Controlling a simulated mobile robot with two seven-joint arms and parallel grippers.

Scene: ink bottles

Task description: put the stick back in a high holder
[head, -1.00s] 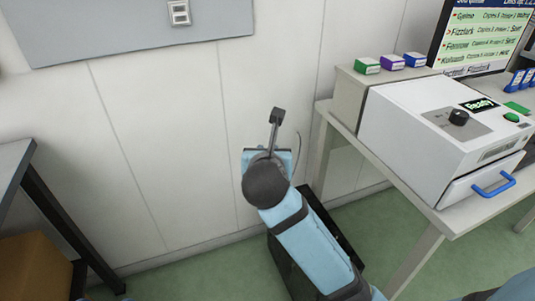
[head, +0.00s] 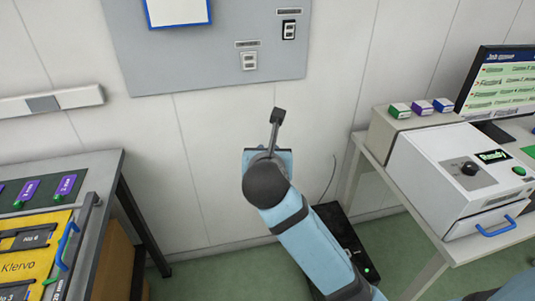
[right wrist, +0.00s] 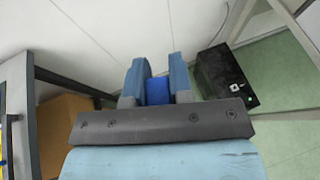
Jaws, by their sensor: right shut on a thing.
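My right gripper (right wrist: 157,78) is shut on a small blue stick (right wrist: 157,90), which shows between its two fingers in the right wrist view. In the head view my right arm reaches in from the bottom, and its wrist hides the fingers and the stick. Two small holders hang on the grey wall panel (head: 190,60): a white one (head: 249,61) lower, and a dark-framed one (head: 289,31) higher and to its right. Each has a small label above it, too small to read. My right gripper is apart from and below both. My left gripper is out of view.
A table (head: 108,170) with a yellow tray (head: 28,243) stands at the left. A white machine (head: 455,175) and a monitor (head: 498,82) stand on a table at the right. A black box (head: 345,245) lies on the floor.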

